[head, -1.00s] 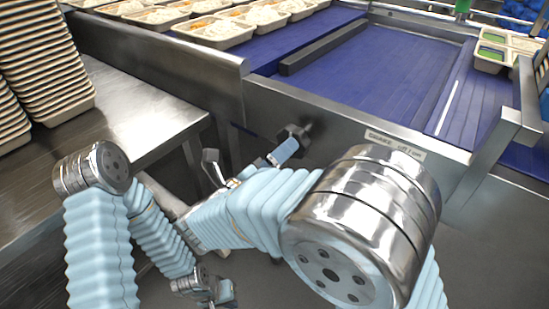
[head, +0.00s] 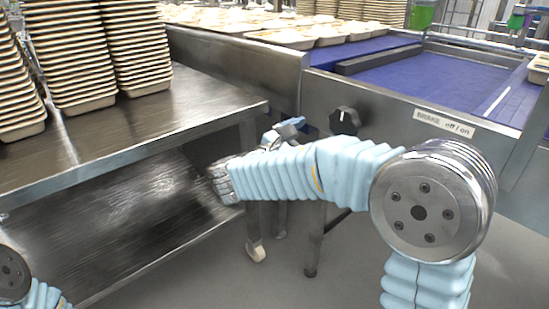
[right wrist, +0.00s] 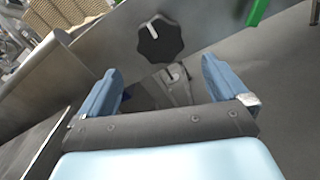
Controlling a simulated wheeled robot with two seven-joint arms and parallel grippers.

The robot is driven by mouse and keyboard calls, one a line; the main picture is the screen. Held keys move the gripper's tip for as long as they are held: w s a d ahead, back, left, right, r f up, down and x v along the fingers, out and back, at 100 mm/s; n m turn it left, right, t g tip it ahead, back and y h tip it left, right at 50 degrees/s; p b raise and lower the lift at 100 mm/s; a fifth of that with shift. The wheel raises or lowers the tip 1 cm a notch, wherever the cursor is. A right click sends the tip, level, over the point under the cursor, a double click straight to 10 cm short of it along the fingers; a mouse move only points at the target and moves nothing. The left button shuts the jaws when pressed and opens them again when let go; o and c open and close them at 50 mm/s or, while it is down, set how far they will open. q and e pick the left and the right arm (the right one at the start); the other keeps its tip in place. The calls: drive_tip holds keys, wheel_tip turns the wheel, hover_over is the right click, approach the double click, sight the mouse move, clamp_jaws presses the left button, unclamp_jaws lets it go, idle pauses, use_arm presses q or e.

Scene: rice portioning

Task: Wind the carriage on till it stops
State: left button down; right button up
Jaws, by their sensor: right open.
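A black lobed knob (head: 344,121) with a white pointer mark sits on the steel side panel of the blue conveyor bed, left of a label reading "BRAKE off/on" (head: 444,123). My right gripper (head: 290,131) is open beside the knob, to its left in the head view. In the right wrist view the knob (right wrist: 160,38) lies beyond the two spread blue fingers (right wrist: 165,88), apart from them, and nothing is held. A grey metal part (right wrist: 176,84) shows between the fingers; its shape is unclear. I cannot tell which part is the carriage. My left gripper is out of view.
A steel table (head: 130,135) with tall stacks of trays (head: 65,55) stands at the left, with a lower shelf. Filled trays (head: 285,38) line the far side of the blue belt (head: 430,75). A dark bar (head: 379,59) crosses the bed. A caster leg stands below.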

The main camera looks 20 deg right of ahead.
sight(341, 125)
drive_tip(key=b+x, duration=0.1)
drive_tip(key=x, duration=0.5)
drive_tip(key=shift+d+f+b, duration=0.1)
drive_tip(key=shift+f+b, duration=0.05)
drive_tip(key=shift+b, duration=0.15)
drive_tip(key=p+x, duration=0.1)
drive_tip(key=x, duration=0.3)
drive_tip(key=shift+w+d, duration=0.15)
drive_tip(key=shift+d, duration=0.2)
